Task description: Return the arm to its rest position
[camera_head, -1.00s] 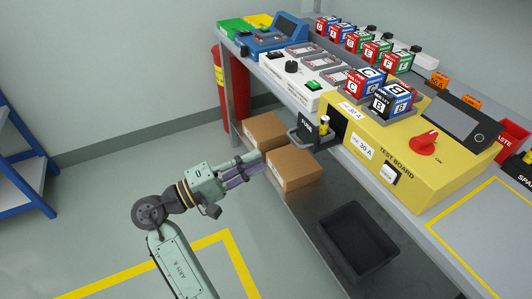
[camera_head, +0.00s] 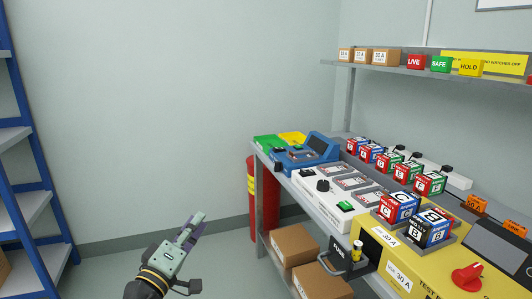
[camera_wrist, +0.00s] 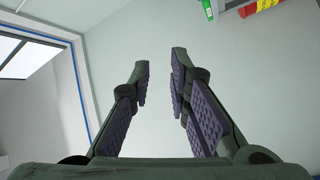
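My gripper (camera_head: 194,232) is at the lower left of the head view, pointing up and away, in open air left of the workbench. In the wrist view my gripper (camera_wrist: 161,75) shows two purple-padded fingers standing apart with only bare wall between them. It holds nothing. Most of my arm is below the head view's edge and hidden.
The workbench to the right holds a yellow test board (camera_head: 405,279), a white panel (camera_head: 325,200), a blue device (camera_head: 305,155) and several lettered cubes. Cardboard boxes (camera_head: 295,246) sit below. A red extinguisher (camera_head: 251,190) stands at its left end. Blue shelving (camera_head: 22,160) is far left; floor between is clear.

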